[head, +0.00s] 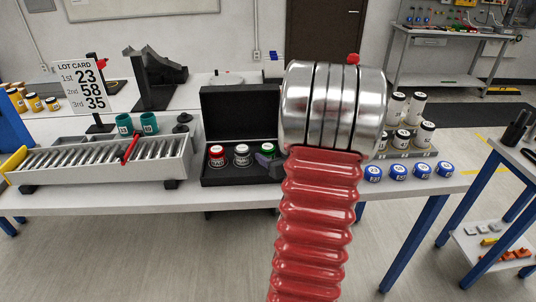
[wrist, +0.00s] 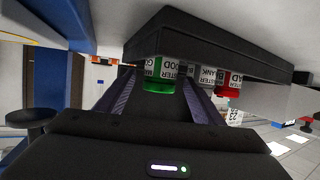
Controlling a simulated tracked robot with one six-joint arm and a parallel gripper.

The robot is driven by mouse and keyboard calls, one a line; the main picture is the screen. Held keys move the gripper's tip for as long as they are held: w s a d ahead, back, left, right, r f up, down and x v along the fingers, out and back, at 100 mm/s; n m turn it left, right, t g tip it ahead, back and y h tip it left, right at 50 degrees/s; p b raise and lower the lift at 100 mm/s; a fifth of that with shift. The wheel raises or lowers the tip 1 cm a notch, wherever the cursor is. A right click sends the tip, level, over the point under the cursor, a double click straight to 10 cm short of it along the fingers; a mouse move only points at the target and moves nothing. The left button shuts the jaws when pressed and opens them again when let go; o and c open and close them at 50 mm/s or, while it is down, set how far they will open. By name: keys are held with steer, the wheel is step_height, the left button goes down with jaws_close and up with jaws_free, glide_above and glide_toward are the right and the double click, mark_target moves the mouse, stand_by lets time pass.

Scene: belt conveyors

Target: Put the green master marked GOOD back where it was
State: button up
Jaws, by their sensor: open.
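The green master (head: 267,150) stands upright at the right end of a row in the open black case (head: 238,104). In the wrist view, which is upside down, the green master (wrist: 158,84) shows its GOOD label between my two fingers. My gripper (head: 266,162) is open around it, with its fingers reaching in from the right. I cannot tell whether the fingers touch it. The white master (head: 241,155), marked BLANK, and the red master (head: 217,156), marked BAD, stand to its left. Their lower parts and the slots are hidden.
A tray of metal pins (head: 100,160) with a red handle stands left of the case, with teal cups (head: 148,123) behind it. A lot card (head: 83,85) stands at the back left. Blue-capped pots (head: 398,171) and a rack of jars (head: 408,140) stand right of my arm.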

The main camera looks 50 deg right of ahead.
steer(key=v, duration=0.8)
steer(key=shift+s+a, duration=0.1)
stand_by(0.6)
steer(key=w+a+r+n+g, duration=0.15)
steer(key=w+a+r, duration=0.25)
steer(key=a, duration=0.4)
steer(key=w+a+r+g, duration=0.2)
steer(key=w+a+r, duration=0.2)
steer(key=a, duration=0.4)
steer(key=s+a+n+g+y, duration=0.1)
steer(key=s+a+y, duration=0.1)
steer(key=a, duration=0.7)
steer(key=s+a+n+g+y, duration=0.1)
steer(key=s+a, duration=0.4)
steer(key=a, duration=0.5)
steer(key=s+a+n+g+y, duration=0.1)
steer(key=s+a+y, duration=0.2)
steer(key=a, duration=0.7)
steer(key=shift+s+r+n, duration=0.25)
steer(key=shift+s+n, duration=0.1)
steer(key=shift+s, duration=0.4)
steer(key=shift+g, duration=0.25)
steer(key=shift+c, duration=0.3)
